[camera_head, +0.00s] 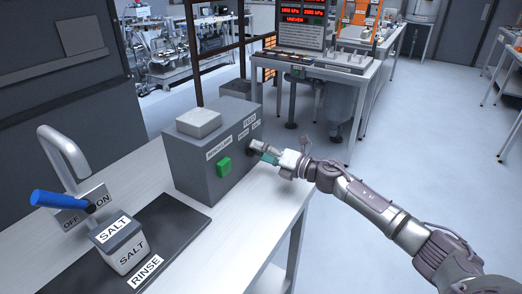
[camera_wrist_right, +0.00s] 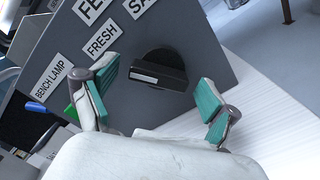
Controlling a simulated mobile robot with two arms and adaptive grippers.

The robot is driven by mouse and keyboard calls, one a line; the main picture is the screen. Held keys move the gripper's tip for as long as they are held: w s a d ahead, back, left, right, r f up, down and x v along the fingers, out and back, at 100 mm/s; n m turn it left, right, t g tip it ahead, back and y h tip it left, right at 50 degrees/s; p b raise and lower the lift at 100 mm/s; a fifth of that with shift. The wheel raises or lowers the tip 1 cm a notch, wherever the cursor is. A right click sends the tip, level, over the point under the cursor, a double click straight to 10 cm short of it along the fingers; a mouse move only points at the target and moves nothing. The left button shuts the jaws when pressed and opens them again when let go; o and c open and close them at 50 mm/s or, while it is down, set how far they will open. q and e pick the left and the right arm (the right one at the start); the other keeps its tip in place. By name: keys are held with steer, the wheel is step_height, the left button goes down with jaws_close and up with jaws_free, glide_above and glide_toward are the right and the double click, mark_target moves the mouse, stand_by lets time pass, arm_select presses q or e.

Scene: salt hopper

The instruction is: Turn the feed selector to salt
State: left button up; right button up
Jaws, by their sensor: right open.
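The feed selector is a black rotary knob (camera_wrist_right: 160,72) on the side of a grey control box (camera_head: 193,165). A white mark shows on the left part of its grip bar, on the FRESH label's (camera_wrist_right: 102,39) side. The SALT label (camera_wrist_right: 138,7) is partly cut off at the top of the wrist view. My right gripper (camera_wrist_right: 158,82) is open, with one teal-padded finger on each side of the knob in that view; I cannot tell if either touches it. In the head view my right gripper (camera_head: 269,156) is at the box's right side. My left gripper is not in view.
A green button (camera_head: 224,167) labelled bench lamp is on the box's front. A pale block (camera_head: 198,122) lies on top. At left are a tap with a blue lever (camera_head: 62,201), a salt container (camera_head: 124,246) and a dark mat (camera_head: 180,222). The white bench's right edge is near my arm.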

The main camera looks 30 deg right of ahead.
steer(key=c, duration=1.1)
steer(key=shift+c, duration=0.2)
steer(key=m+p, duration=0.2)
steer(key=shift+r+m, duration=0.2)
steer(key=shift+m, duration=0.2)
steer(key=m+p, duration=0.3)
steer(key=shift+m, duration=0.3)
steer(key=m+p, duration=0.2)
steer(key=m, duration=0.1)
steer(key=shift+w+d+m, duration=0.1)
steer(key=shift+m, duration=0.2)
steer(key=shift+f+m+p, duration=0.15)
steer(key=shift+m+p, duration=0.85)
steer(key=shift+m, duration=0.9)
